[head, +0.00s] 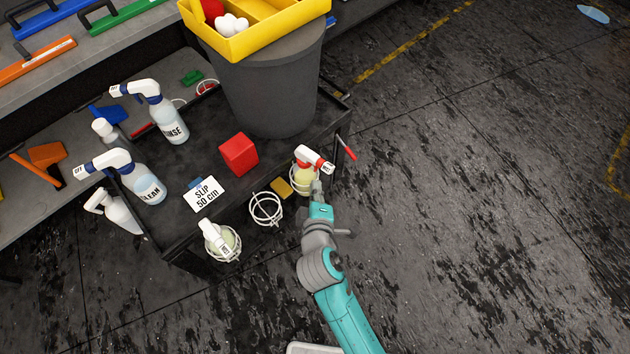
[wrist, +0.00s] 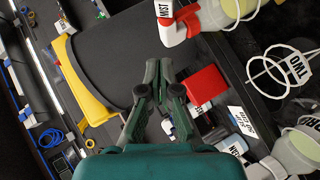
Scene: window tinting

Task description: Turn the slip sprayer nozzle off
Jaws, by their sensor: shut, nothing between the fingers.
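A sprayer with a red and white head (head: 314,158) and a pale yellow bottle (head: 304,175) sits in a wire ring at the cart's right edge. In the wrist view its white nozzle cap (wrist: 165,9) reads what looks like "MIST". A second pale yellow sprayer with a white head (head: 216,236) sits in another ring at the front edge. I cannot tell which is the slip sprayer; a card (head: 204,194) on the cart reads "SLIP 50" and more. My gripper (head: 317,187) is shut and empty, close beside the red-headed sprayer; it also shows in the wrist view (wrist: 160,68).
The dark cart (head: 190,226) also holds the RINSE bottle (head: 172,126), the CLEAN bottle (head: 149,188), a red block (head: 239,154) and a grey bin (head: 268,95) under a yellow tray (head: 262,38). An empty wire ring (head: 265,208) hangs between the two yellow sprayers.

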